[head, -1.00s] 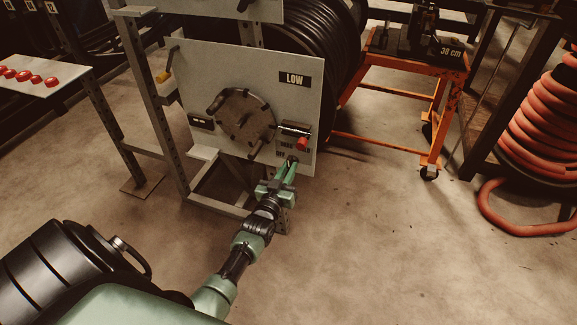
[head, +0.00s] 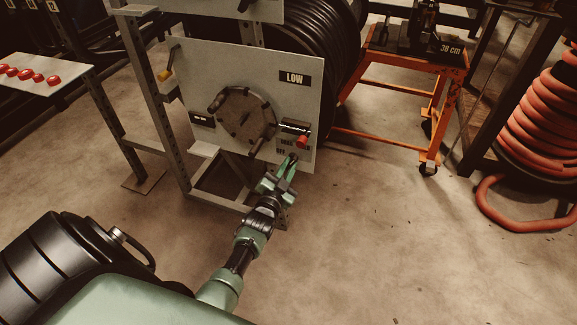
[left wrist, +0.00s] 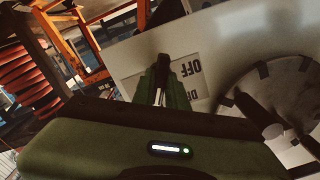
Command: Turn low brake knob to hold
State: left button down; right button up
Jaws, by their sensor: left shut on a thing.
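The LOW panel (head: 220,70) is a pale upright plate with a LOW sign (head: 294,78) at its upper right. The low brake knob (head: 294,157) is at the panel's lower right, below a red part, and is mostly hidden by my fingers. My left gripper (head: 287,167) reaches up to it with its green fingers shut on it. In the left wrist view the fingers (left wrist: 166,88) meet over a dark piece in front of the label (left wrist: 190,70), where OFF reads upside down; other lettering is partly covered. My right gripper is not in view.
A round dark crank disc (head: 245,121) with handles is left of the knob. The red part (head: 302,142) is just above my fingers. An orange cart (head: 400,69) stands behind right, and a coiled red hose (head: 545,130) far right. Floor at front right is clear.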

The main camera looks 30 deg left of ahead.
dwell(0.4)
pick_arm(q)
jog(key=c, duration=1.4)
grip_release()
jog(key=shift+c, duration=0.2)
jog(key=p+v, duration=0.1)
jog(key=v, duration=0.1)
jog(key=shift+s+d, duration=0.1)
jog(key=shift+s, duration=0.3)
jog(key=p+v, duration=0.1)
jog(key=v, duration=0.4)
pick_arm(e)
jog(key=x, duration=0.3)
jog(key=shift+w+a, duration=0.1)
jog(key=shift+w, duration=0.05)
